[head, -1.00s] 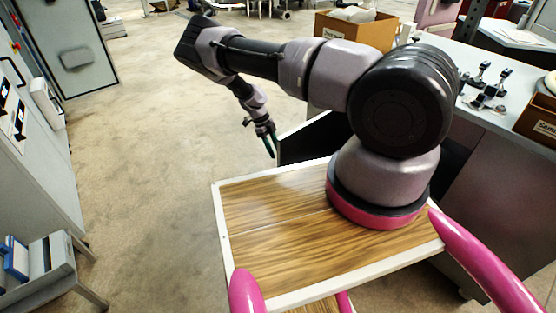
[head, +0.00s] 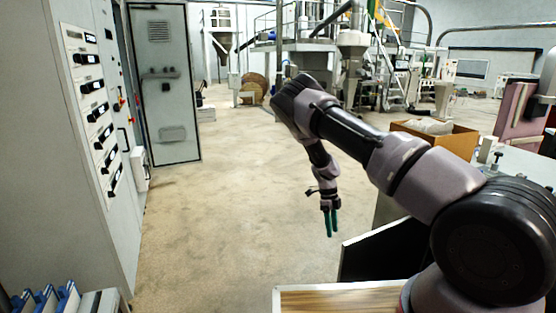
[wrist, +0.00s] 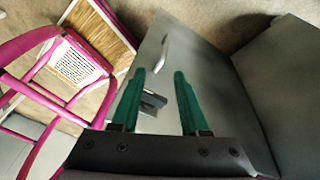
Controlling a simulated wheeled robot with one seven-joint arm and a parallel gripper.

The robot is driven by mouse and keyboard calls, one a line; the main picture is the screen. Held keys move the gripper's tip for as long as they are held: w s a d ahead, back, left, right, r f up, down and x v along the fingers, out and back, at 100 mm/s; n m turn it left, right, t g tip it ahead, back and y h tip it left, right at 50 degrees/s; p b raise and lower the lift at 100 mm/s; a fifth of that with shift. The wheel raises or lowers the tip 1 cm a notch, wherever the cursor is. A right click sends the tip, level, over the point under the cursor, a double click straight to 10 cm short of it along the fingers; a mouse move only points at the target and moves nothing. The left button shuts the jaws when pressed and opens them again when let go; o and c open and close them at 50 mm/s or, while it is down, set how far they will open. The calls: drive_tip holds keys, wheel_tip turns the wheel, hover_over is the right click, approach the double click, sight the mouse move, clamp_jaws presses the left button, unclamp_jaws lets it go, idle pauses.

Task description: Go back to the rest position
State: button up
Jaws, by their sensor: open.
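My gripper (head: 331,222) hangs from my bent arm over the open floor in the head view, its green fingers pointing down. In the wrist view, the two green fingers of my gripper (wrist: 160,92) stand apart with nothing held between them. Behind them is a grey panel (wrist: 205,65) with a pale handle (wrist: 165,52). A small dark object (wrist: 152,101) shows between the fingers, apart from them as far as I can tell.
A grey control cabinet (head: 75,130) stands at the left, with blue binders (head: 48,298) low beside it. A cardboard box (head: 455,138) sits on the counter at the right. Bare floor (head: 230,220) lies between. Large machinery (head: 350,45) stands at the back.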

drive_tip(key=s+r+n+t+y, duration=0.1)
drive_tip(key=s+r+n+y, duration=0.15)
drive_tip(key=r, duration=1.05)
drive_tip(key=s+r+n+t+y, duration=0.1)
drive_tip(key=s+r+n+t, duration=0.2)
drive_tip(key=r, duration=1)
drive_tip(key=s+r+n+y, duration=0.2)
drive_tip(key=r+n, duration=0.3)
drive_tip(key=r, duration=0.8)
drive_tip(key=s+d+r+n+t+h, duration=0.1)
drive_tip(key=s+r+n+t, duration=0.2)
drive_tip(key=s, duration=0.8)
drive_tip(key=s+d+r+n+t+h, duration=0.1)
drive_tip(key=s+r+n+t, duration=0.2)
drive_tip(key=s+r+n, duration=0.5)
drive_tip(key=v, duration=0.5)
drive_tip(key=shift+s+a, duration=0.3)
drive_tip(key=shift+s, duration=0.15)
drive_tip(key=shift+f, duration=0.1)
